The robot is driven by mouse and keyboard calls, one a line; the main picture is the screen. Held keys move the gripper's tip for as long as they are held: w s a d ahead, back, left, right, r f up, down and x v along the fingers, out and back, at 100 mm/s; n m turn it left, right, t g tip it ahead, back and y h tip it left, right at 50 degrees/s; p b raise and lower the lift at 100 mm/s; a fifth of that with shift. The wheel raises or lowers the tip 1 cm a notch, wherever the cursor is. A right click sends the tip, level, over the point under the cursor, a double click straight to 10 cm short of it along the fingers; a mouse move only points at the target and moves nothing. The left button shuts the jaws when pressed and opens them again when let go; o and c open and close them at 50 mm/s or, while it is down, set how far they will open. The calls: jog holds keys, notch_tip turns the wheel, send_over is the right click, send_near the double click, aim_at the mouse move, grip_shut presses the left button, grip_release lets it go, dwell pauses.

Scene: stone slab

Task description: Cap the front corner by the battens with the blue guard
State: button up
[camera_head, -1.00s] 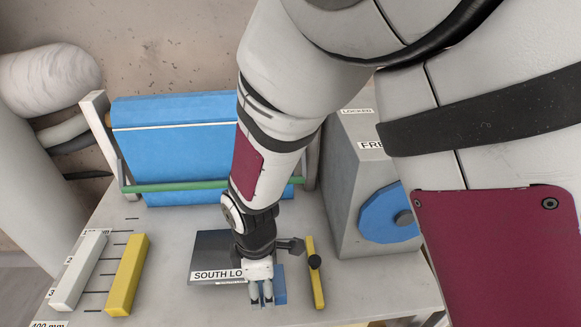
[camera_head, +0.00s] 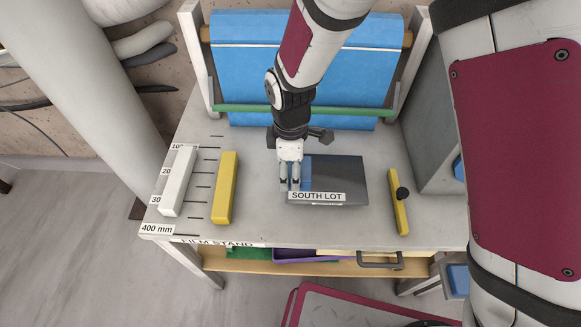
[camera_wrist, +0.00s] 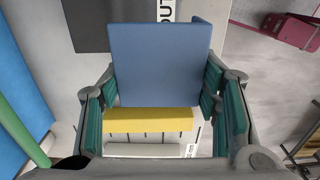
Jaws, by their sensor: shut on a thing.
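The blue guard (camera_wrist: 160,65) is a flat plate with a short raised lip at its far right in the wrist view. My gripper (camera_head: 290,186) is shut on it; its teal-padded fingers (camera_wrist: 160,100) stand on either side of the plate. In the head view the guard (camera_head: 304,172) is mostly hidden behind the fingers. The dark stone slab (camera_head: 345,178), labelled SOUTH LOT, lies under and right of my gripper, which is over its left end. The yellow batten (camera_head: 226,188) and white batten (camera_head: 177,182) lie to the left. Contact between guard and slab cannot be told.
A blue roll on a stand with a green bar (camera_head: 300,110) is behind the slab. A yellow bar with a black knob (camera_head: 399,203) lies to the right, beside a grey box (camera_head: 430,150). The table's front strip is clear. A drawer below holds coloured items.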

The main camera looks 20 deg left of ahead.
jog(key=b, duration=0.2)
send_over(291, 192)
jog(key=shift+f, duration=2.5)
jog(key=shift+f+b, duration=0.5)
jog(key=shift+f, duration=1.2)
jog(key=o, duration=1.1)
jog(key=shift+r, duration=0.1)
notch_tip(291, 192, up, 12)
jog(key=shift+f, duration=0.1)
